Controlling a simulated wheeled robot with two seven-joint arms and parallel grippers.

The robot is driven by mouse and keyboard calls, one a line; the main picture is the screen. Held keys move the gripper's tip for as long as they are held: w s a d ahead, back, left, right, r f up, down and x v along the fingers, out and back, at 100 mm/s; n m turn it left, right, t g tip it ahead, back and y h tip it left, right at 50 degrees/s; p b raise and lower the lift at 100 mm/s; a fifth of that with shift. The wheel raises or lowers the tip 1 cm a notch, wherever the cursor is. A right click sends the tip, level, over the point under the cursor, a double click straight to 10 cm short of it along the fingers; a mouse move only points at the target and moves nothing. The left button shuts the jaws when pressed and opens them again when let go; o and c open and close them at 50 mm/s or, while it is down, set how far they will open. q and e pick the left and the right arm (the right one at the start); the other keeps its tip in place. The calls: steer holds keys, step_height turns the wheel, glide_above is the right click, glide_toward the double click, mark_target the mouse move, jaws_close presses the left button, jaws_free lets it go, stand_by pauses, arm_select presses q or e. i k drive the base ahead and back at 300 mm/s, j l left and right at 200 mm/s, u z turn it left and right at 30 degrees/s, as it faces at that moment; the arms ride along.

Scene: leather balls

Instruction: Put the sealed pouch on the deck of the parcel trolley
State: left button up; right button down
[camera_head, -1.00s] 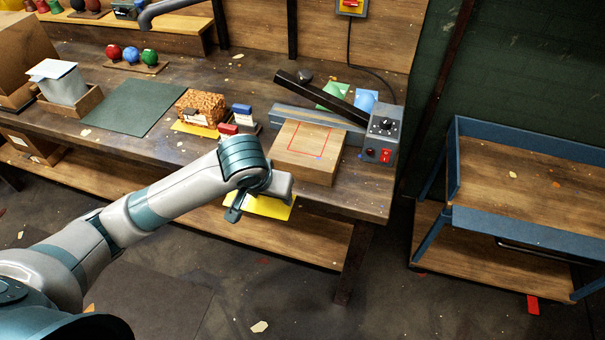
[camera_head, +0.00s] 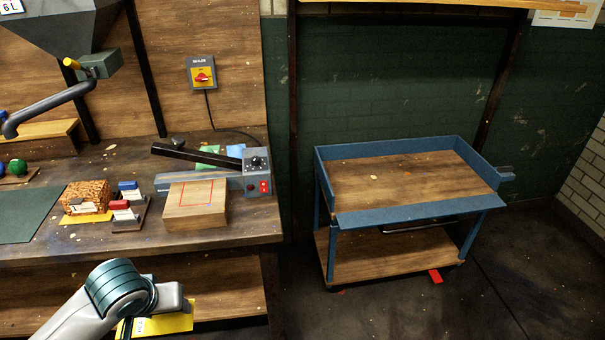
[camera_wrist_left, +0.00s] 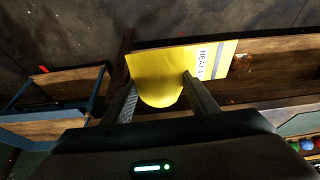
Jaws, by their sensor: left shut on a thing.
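My left gripper (camera_head: 150,315) is shut on a yellow pouch (camera_head: 172,323), held low in front of the workbench in the head view. In the left wrist view the pouch (camera_wrist_left: 170,68) bulges between the two fingers (camera_wrist_left: 160,98) and has a pale band with printed lettering at one end. The parcel trolley is blue with a wooden deck (camera_head: 400,180), empty apart from small flecks, and stands right of the bench, apart from the gripper. It also shows at the left of the left wrist view (camera_wrist_left: 50,125). My right gripper is not in view.
The trolley has a raised blue rim and a lower shelf (camera_head: 385,257). Open floor (camera_head: 400,315) lies before the trolley.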

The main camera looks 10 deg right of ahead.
mark_target(395, 183)
steer(key=z, duration=1.85)
steer(key=i+j, duration=0.15)
steer(key=i, duration=0.35)
steer(key=i+j, duration=0.2)
steer(key=i, duration=0.35)
steer(key=i+j, duration=0.15)
steer(key=i, duration=0.35)
steer(key=i+j, duration=0.2)
steer(key=i, duration=1.35)
steer(key=u, duration=0.9)
